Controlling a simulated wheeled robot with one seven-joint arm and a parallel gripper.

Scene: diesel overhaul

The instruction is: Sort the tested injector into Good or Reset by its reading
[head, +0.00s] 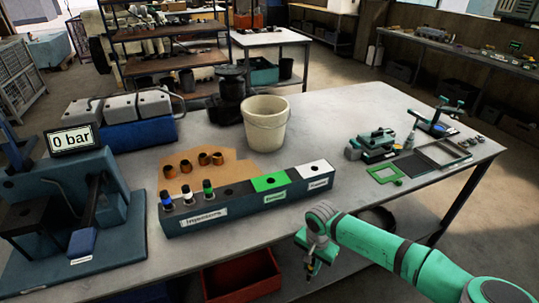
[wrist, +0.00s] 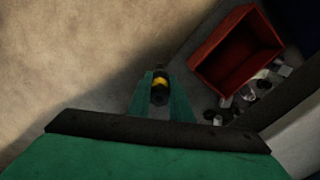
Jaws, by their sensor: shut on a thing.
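My gripper (head: 313,258) is beyond the near edge of the bench, in front of the rack's right end. It is shut on an injector with a yellow band (wrist: 160,83), seen end-on between the fingers in the wrist view. The long rack (head: 240,207) on the bench has an "Injectors" section at left, holding injectors with blue (head: 167,199), white (head: 187,196) and green (head: 208,188) bands. To its right are a green section (head: 270,182) and a white section (head: 314,171), each with a hole and a small label too blurred to read surely. Both holes look empty.
The test stand (head: 75,190) at left has a display (head: 74,140) reading "0 bar". A white bucket (head: 265,125) stands behind the rack. A red bin (head: 242,278) sits low under the bench. Bench top right of the rack is clear up to the green tools (head: 372,147).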

